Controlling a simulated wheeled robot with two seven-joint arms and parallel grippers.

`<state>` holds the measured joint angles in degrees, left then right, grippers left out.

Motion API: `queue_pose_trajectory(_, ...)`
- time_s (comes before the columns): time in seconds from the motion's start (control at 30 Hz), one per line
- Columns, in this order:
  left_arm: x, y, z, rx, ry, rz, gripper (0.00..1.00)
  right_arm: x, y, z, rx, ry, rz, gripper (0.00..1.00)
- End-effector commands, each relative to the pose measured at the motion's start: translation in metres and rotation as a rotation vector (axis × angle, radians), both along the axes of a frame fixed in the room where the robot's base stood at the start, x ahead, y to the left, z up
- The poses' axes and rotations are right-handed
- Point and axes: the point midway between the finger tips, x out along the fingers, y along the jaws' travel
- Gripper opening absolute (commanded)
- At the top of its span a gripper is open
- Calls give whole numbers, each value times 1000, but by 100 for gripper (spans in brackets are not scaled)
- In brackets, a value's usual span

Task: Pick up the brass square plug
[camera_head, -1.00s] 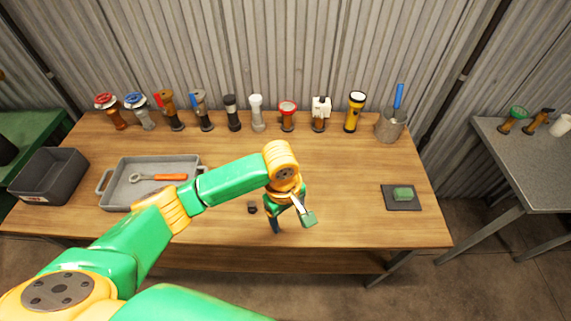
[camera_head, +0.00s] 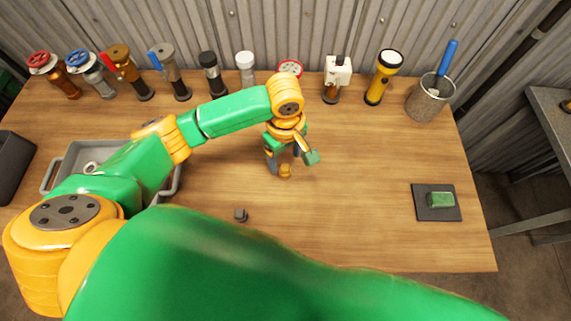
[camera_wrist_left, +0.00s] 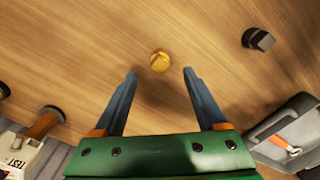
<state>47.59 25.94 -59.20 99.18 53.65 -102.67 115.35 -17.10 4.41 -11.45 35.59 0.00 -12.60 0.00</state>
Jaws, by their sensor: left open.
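A small brass plug (camera_head: 285,171) sits on the wooden table, just beside the fingers of my left gripper (camera_head: 284,160). In the left wrist view, the brass plug (camera_wrist_left: 160,61) lies slightly beyond the gap between the two open fingertips (camera_wrist_left: 160,72), close to the middle of that gap. Nothing is between the fingers. Its outline looks rounded from above, so I cannot make out a square shape. A dark plug (camera_head: 241,215) stands apart, nearer the front edge; it also shows in the wrist view (camera_wrist_left: 258,39). My right gripper is out of view.
Several valves and torches stand in a row along the back, including a white-topped one (camera_head: 338,72) and a yellow torch (camera_head: 382,78). A metal cup (camera_head: 428,104) is at back right, a dark mat (camera_head: 421,212) with a green block at right. A grey tray (camera_head: 78,160) is at left.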

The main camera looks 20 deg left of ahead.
Motion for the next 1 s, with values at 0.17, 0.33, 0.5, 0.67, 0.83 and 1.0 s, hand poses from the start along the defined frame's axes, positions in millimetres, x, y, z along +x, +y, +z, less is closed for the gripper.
queue_pose_trajectory(0.17,1,1,-28,3,3,2,74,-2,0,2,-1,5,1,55)
queue_pose_trajectory(0.33,2,2,-59,2,0,0,74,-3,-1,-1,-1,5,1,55)
queue_pose_trajectory(0.5,2,2,-63,2,-1,-1,74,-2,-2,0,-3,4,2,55)
queue_pose_trajectory(0.67,2,1,-62,2,-1,-1,52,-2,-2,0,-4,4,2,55)
queue_pose_trajectory(0.83,2,1,-62,2,-1,-1,6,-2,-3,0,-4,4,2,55)
queue_pose_trajectory(1.0,2,1,-62,2,-1,-1,0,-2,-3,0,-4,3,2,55)
